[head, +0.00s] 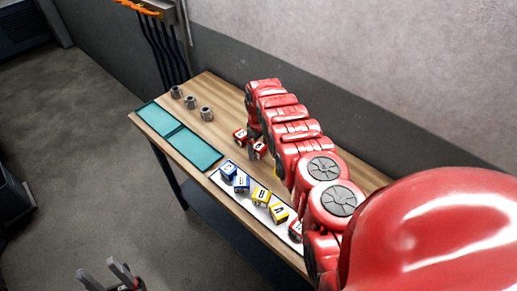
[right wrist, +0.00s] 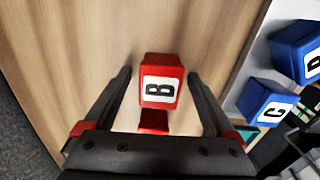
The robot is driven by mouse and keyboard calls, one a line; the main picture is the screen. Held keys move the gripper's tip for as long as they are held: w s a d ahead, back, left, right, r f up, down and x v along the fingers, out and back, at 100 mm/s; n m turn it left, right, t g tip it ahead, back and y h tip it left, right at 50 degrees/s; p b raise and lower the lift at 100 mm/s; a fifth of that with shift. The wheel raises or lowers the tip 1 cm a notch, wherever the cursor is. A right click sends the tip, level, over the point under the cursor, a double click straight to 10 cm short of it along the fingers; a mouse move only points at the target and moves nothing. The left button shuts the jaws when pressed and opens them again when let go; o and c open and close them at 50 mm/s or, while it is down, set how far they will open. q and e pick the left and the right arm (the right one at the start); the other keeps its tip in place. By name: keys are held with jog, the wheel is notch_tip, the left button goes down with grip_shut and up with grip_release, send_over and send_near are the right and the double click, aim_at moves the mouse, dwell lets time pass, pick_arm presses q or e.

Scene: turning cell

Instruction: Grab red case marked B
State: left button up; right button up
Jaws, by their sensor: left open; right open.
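A red case marked B (right wrist: 160,82) stands on the wooden table, with its white label facing my right wrist camera. My right gripper (right wrist: 158,76) is open, with one finger on each side of the case and a gap to each. A smaller red patch (right wrist: 153,122) shows just below the case, and I cannot tell what it belongs to. In the head view, red labelled shapes (head: 240,134) show by my right gripper, partly hidden by my arm; their letters are too small to read. My left gripper (head: 119,274) is open and empty at the bottom left, away from the table.
A white strip (head: 255,210) along the table's front edge holds blue, yellow and red cases; blue ones marked C (right wrist: 268,103) and D (right wrist: 300,50) are near my right gripper. Two teal mats (head: 194,147) and three grey metal parts (head: 191,102) lie at the table's left end.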

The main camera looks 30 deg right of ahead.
grip_shut()
dwell(0.4)
jog(key=shift+r, duration=0.1)
